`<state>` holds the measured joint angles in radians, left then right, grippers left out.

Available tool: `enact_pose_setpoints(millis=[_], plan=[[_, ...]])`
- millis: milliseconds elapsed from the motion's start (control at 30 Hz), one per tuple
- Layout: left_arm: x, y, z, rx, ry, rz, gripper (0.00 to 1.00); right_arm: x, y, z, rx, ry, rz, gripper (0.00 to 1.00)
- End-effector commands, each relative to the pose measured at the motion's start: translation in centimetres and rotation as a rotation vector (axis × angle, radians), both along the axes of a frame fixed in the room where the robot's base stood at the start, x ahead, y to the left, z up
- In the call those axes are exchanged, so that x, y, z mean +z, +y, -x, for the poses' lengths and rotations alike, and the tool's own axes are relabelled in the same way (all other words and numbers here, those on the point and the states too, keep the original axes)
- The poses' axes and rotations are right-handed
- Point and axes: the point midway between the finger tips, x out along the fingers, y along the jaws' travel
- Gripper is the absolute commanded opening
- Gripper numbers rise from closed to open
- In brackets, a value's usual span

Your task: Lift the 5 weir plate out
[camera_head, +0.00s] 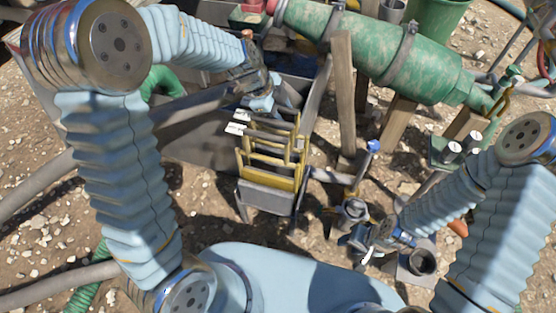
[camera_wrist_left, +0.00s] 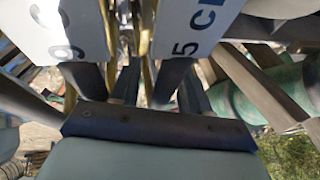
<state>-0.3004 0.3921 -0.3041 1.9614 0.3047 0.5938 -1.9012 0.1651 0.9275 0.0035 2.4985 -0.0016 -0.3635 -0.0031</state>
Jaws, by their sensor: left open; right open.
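The tank (camera_head: 195,130) is a grey trough with yellow-edged plates (camera_head: 270,160) standing in a row at its near end. Small white labels (camera_head: 236,127) show at their left. In the left wrist view a white label reading "5" (camera_wrist_left: 187,30) is at the upper right, and another white label (camera_wrist_left: 65,30) with partly cut-off marks is at the upper left. My left gripper (camera_head: 262,103) is open over the far end of the row; its dark fingers (camera_wrist_left: 130,82) show close below the labels. Contact is unclear. My right gripper (camera_head: 362,240) is open, low at the right, away from the plates.
A green cylinder (camera_head: 370,45) lies across wooden supports behind the tank. A wooden post (camera_head: 342,90) stands right of the plates. A blue-topped rod (camera_head: 373,147) and pipe fittings (camera_head: 353,210) stand near my right gripper. Stony ground (camera_head: 45,245) is open at the left.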

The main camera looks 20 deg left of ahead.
Motion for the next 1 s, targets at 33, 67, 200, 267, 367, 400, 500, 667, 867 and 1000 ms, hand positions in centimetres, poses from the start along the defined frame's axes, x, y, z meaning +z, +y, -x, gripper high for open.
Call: enact_pose_setpoints(millis=[33, 67, 200, 267, 367, 400, 500, 667, 867, 1000], plan=[[-0.1, 0.01, -0.01, 0.0, 0.0, 0.0, 0.46, -0.16, 0.01, 0.01, 0.0, 0.0, 0.0, 0.43], [-0.12, 0.0, -0.01, 0.0, 0.0, 0.0, 0.46, -0.21, 0.0, 0.01, 0.0, 0.0, 0.0, 0.43], [-0.22, 0.0, -0.01, -0.001, 0.0, 0.0, 0.46, -0.41, 0.0, 0.0, 0.0, 0.0, 0.0, 0.43], [-0.26, 0.0, 0.0, -0.001, 0.0, 0.0, 0.46, -0.51, 0.0, 0.0, 0.0, 0.0, 0.0, 0.43], [-0.31, -0.01, 0.0, -0.001, 0.0, 0.0, 0.46, -0.64, 0.01, 0.01, 0.0, 0.0, 0.0, 0.43], [-0.25, -0.01, 0.01, -0.001, 0.0, 0.0, 0.43, -0.59, 0.0, 0.01, 0.0, 0.0, 0.0, 0.43], [-0.24, -0.01, 0.01, -0.001, 0.001, 0.0, 0.28, -0.55, 0.0, 0.01, 0.0, 0.0, 0.0, 0.43], [-0.25, 0.0, 0.02, -0.001, 0.001, 0.0, 0.03, -0.55, 0.0, 0.01, 0.0, 0.0, 0.0, 0.43], [-0.25, 0.0, 0.02, -0.001, 0.001, 0.0, 0.0, -0.55, 0.0, 0.0, 0.0, 0.0, 0.0, 0.43], [-0.21, 0.0, -0.01, -0.001, 0.0, 0.0, 0.0, -0.55, 0.0, 0.0, 0.0, 0.0, 0.0, 0.43]])
